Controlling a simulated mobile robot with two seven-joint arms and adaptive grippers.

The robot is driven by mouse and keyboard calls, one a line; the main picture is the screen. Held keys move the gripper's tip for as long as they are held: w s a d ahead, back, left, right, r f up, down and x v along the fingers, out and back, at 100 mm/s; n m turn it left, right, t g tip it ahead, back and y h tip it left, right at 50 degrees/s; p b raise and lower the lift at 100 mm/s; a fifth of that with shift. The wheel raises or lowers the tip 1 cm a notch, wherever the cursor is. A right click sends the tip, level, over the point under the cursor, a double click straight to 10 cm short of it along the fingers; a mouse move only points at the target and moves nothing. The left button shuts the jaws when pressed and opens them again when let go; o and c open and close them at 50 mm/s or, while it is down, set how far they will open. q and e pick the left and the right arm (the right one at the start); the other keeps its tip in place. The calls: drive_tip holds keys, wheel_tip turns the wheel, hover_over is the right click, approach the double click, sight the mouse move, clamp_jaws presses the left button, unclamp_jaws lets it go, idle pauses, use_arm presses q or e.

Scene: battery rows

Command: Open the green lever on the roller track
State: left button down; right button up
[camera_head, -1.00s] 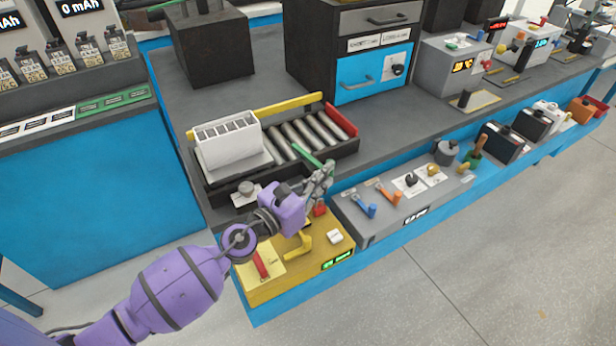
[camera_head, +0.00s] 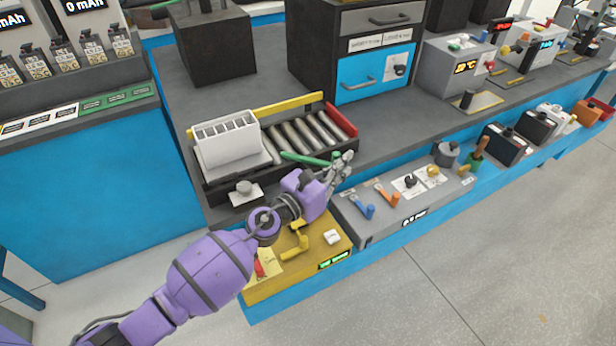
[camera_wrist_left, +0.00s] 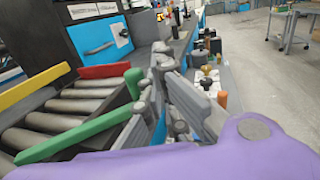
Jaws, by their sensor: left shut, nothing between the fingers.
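The green lever (camera_head: 305,158) lies across the front end of the roller track (camera_head: 268,178), its bar slanting slightly down to the right. A short green handle (camera_head: 336,156) stands at its right end. In the wrist view the green bar (camera_wrist_left: 75,135) runs from lower left to the upright green handle (camera_wrist_left: 133,82). My left gripper (camera_head: 346,160) is shut and empty, right beside the handle at the track's front right corner. Its fingers (camera_wrist_left: 163,68) show just right of the handle; I cannot tell whether they touch it. My right gripper is out of view.
A white slotted box (camera_head: 226,143) sits on the track's left part. A red bar (camera_head: 341,120) and a yellow rail (camera_head: 290,104) edge the track. Below are a yellow panel (camera_head: 318,249) and a grey panel with small levers (camera_head: 373,230). Grey bench top right of the track is free.

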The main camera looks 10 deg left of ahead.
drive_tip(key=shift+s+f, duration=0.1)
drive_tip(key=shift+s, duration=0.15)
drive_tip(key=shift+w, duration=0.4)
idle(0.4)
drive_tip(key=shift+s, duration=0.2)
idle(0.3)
